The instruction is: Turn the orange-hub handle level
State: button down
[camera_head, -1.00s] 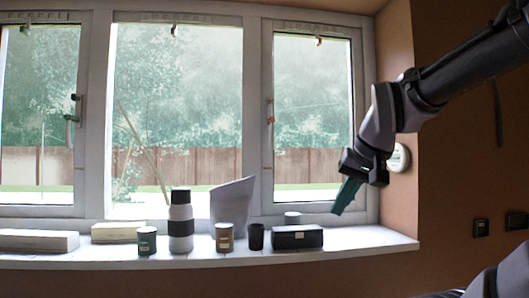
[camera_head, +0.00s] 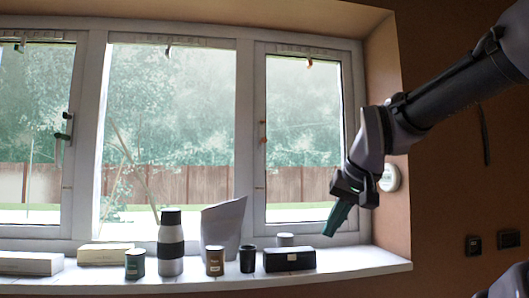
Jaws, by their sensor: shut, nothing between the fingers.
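The orange-hub handle (camera_head: 263,141) is small, on the left upright of the right window's frame. Its lever seems to run up and down along the frame, but its exact tilt is too small to tell. My gripper (camera_head: 328,233) is shut and empty, with teal fingers pointing down and to the left. In the picture it is right of and below the handle, apart from it, in front of the right window's lower part. Nothing hides the handle.
Another handle (camera_head: 66,127), dark, is on the left window. The sill (camera_head: 355,262) holds a black box (camera_head: 289,259), a dark cup (camera_head: 248,260), a bottle (camera_head: 171,245), tins and a grey upright piece (camera_head: 223,226). A round white device (camera_head: 389,178) is on the right wall.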

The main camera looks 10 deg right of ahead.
jog(key=c, duration=0.9)
grip_release()
jog(key=shift+w+a+r, duration=0.1)
jog(key=shift+w+r, duration=0.05)
jog(key=shift+o, duration=0.7)
jog(key=w+a+r+m+y, duration=0.3)
jog(key=w+a+r+m, duration=0.1)
jog(key=w, duration=0.4)
jog(key=shift+r+m, duration=0.55)
jog(key=shift+m, duration=0.05)
jog(key=m+t+y, duration=0.5)
jog(key=m+t, duration=0.3)
jog(key=m, duration=1.2)
send_near(264, 157)
notch_tip(264, 157, up, 2)
jog(key=x, duration=1)
jog(key=shift+w+d+r, duration=0.1)
jog(key=shift+w, duration=0.35)
